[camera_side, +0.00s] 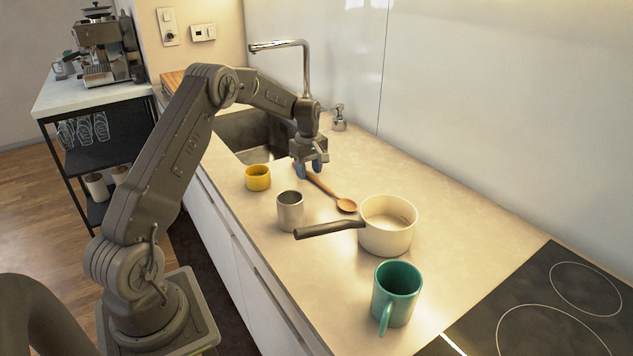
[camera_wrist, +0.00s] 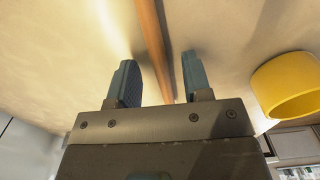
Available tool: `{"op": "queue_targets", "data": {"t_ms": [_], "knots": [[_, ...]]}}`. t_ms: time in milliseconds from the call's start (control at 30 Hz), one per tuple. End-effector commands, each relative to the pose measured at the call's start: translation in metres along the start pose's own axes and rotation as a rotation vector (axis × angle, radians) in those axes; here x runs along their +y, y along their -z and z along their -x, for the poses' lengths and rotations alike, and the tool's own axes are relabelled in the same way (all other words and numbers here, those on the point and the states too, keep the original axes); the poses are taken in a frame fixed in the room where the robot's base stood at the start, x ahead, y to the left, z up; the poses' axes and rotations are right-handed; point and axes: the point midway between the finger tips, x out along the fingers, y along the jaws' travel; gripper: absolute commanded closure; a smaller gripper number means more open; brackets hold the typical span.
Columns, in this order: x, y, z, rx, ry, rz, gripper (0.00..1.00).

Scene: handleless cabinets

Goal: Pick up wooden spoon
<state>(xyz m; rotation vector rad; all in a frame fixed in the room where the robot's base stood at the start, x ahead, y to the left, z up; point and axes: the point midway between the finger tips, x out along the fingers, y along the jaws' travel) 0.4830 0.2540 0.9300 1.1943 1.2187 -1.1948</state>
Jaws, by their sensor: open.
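The wooden spoon (camera_side: 326,190) lies on the beige counter, its bowl towards the white saucepan and its handle end under my gripper. My gripper (camera_side: 311,170) is low over the handle end in the side view. In the wrist view my gripper (camera_wrist: 160,80) is open, with a blue-grey finger on each side of the spoon handle (camera_wrist: 152,40). The handle runs between the fingers, and a gap shows on both sides of it. The spoon's bowl is out of the wrist view, and the handle's far end is hidden by the gripper body.
A yellow cup (camera_side: 258,178) stands left of the spoon, and it also shows in the wrist view (camera_wrist: 288,86). A metal cup (camera_side: 290,212), a saucepan (camera_side: 386,238) and a teal mug (camera_side: 396,296) stand nearer the camera. The sink (camera_side: 248,132) lies behind. Counter right of the spoon is clear.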

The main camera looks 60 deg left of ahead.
Motion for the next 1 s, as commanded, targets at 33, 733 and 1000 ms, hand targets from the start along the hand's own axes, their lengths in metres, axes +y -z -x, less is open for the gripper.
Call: {"op": "queue_targets", "data": {"t_ms": [33, 733, 1000], "knots": [[-0.0002, 0.0000, -0.0032, 0.000, 0.001, 0.000, 0.55], [-0.0001, 0.0002, -0.0044, 0.000, 0.000, 0.000, 0.98], [-0.0001, 0.0002, -0.0042, 0.000, -0.001, 0.000, 1.00]]}}
